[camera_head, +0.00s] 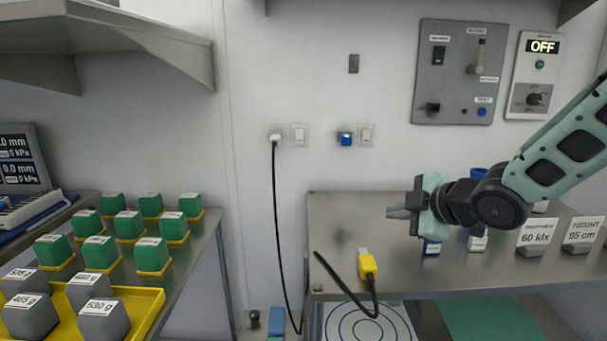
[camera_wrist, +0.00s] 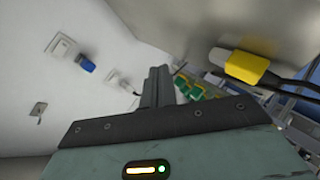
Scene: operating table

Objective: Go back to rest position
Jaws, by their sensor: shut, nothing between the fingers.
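My gripper (camera_head: 398,213) is shut and empty. In the head view it points left, above the right-hand metal table (camera_head: 340,215), at the end of my arm coming in from the right. In the wrist view the closed fingers (camera_wrist: 157,85) show at the centre, with nothing between them. A yellow plug (camera_head: 368,264) on a black cable lies at the table's front edge, below and left of my gripper. It also shows in the wrist view (camera_wrist: 246,66), to the right of the fingers and apart from them.
Wall sockets (camera_head: 299,136) hold a white plug (camera_head: 275,138) with a hanging black cable and a blue plug (camera_head: 345,139). A control panel (camera_head: 458,75) is on the wall. Small containers and sign cards (camera_head: 535,238) stand under my arm. Green blocks (camera_head: 101,253) stand on the left table.

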